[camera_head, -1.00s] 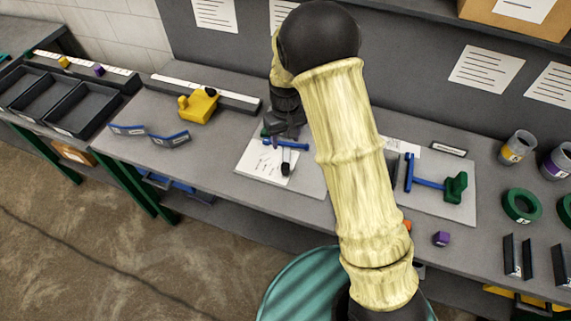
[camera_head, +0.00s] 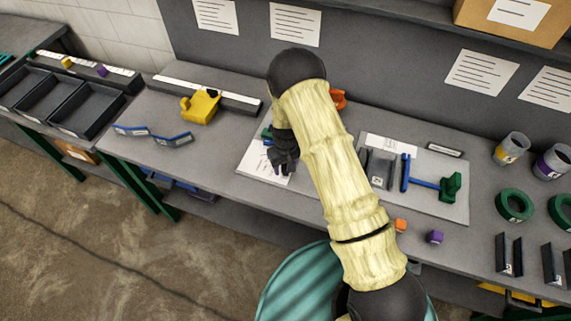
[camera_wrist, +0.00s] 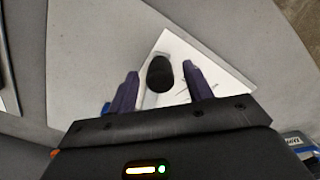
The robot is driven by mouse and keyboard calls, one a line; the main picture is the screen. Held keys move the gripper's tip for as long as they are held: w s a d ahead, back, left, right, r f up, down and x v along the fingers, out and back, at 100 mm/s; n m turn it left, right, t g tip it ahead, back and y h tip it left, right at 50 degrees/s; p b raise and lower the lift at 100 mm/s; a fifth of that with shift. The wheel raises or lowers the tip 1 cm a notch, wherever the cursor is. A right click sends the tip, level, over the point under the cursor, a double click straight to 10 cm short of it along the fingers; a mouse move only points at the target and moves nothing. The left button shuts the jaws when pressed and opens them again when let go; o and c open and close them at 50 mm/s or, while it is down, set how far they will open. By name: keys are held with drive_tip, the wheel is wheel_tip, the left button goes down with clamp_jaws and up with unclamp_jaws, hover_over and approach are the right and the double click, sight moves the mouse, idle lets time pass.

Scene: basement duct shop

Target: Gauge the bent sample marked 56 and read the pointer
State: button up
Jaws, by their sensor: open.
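My gripper (camera_head: 281,168) is over a white printed sheet (camera_head: 258,166) at the middle of the bench. In the wrist view my gripper (camera_wrist: 160,75) is open, its two purple-grey fingers apart on either side of a black rounded knob (camera_wrist: 160,74). The knob stands over the white sheet (camera_wrist: 208,68); I cannot tell whether a finger touches it. A small blue part (camera_wrist: 106,108) shows beside the left finger. Bent samples include a blue-edged strip (camera_head: 152,134) at left and grey folded pieces (camera_head: 378,168) right of my arm. The number 56 and any pointer are not readable.
A yellow block tool (camera_head: 200,105) stands behind the blue-edged strip. A blue bar with a green block (camera_head: 451,186) lies to the right. More folded pieces (camera_head: 509,255), a green ring (camera_head: 514,205) and cups (camera_head: 511,148) are farther right. Black trays (camera_head: 85,108) are at left.

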drive_tip(key=shift+f, duration=0.15)
drive_tip(key=shift+c, duration=0.4)
clamp_jaws()
drive_tip(key=shift+d, duration=0.1)
